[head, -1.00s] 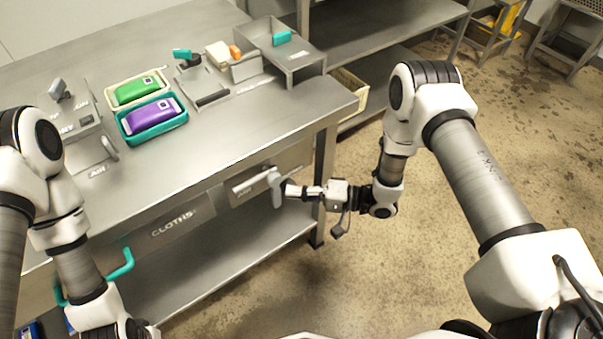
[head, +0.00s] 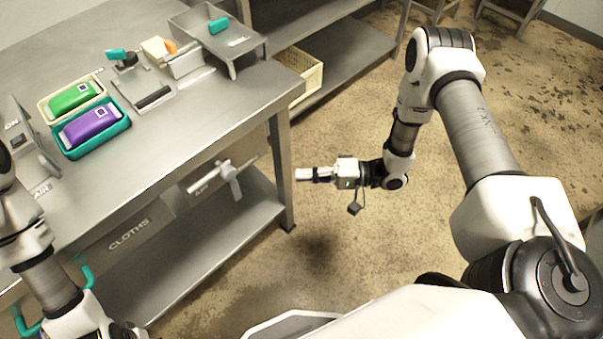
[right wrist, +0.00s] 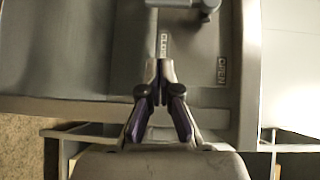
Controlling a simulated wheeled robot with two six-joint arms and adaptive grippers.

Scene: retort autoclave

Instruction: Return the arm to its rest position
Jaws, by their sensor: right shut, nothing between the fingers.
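My right arm reaches in from the right in the head view. My right gripper (head: 303,174) is shut and empty, held over the floor in front of the table. It also shows in the right wrist view (right wrist: 159,70), with its fingertips together. A grey lever handle (head: 230,178) on the table's front lies left of the gripper, with a visible gap between them. In the right wrist view part of the handle (right wrist: 207,8) shows at the top, by "CLOSE" and "OPEN" labels. My left arm shows at the lower left; its gripper is out of the frame.
The steel table (head: 185,130) carries a green pack (head: 72,97) and a purple pack (head: 88,128) in trays, and a metal bin (head: 222,45). A "CLOTHS" drawer (head: 128,235) is in its front. A table leg (head: 283,170) stands near the gripper. Floor to the right is clear.

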